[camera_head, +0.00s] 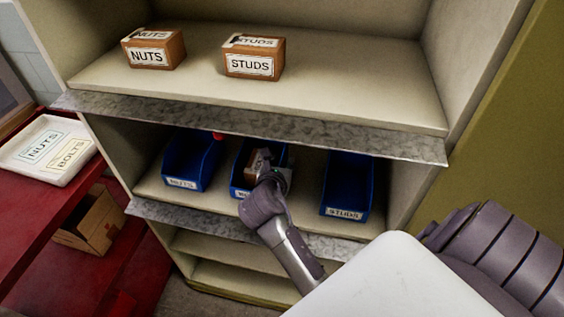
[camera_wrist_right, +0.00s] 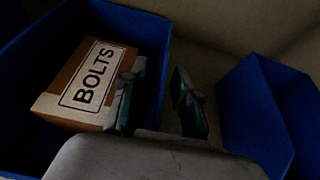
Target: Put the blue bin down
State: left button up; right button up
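The middle blue bin (camera_head: 236,179) stands on the middle shelf board, with a brown box labelled BOLTS (camera_wrist_right: 88,85) inside it. My right gripper (camera_head: 272,172) is at this bin's right side and hides part of it. In the right wrist view the gripper (camera_wrist_right: 158,100) has its two fingers apart, on either side of the bin's right wall (camera_wrist_right: 163,45). One finger is inside by the BOLTS box and the other is outside, with a visible gap. My left gripper is out of view.
A blue NUTS bin (camera_head: 188,162) stands to the left and a blue STUDS bin (camera_head: 346,187) to the right. Boxes of nuts (camera_head: 153,49) and studs (camera_head: 254,56) sit on the upper shelf. A white tray (camera_head: 48,150) is on the red table (camera_head: 40,215).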

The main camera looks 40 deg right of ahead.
jog(key=shift+s+a+r+p, duration=0.1)
jog(key=shift+a+r+p, duration=0.15)
jog(key=shift+r+p, duration=0.1)
jog(key=p+v, duration=0.8)
jog(key=v, duration=0.3)
jog(key=shift+s+a, duration=0.1)
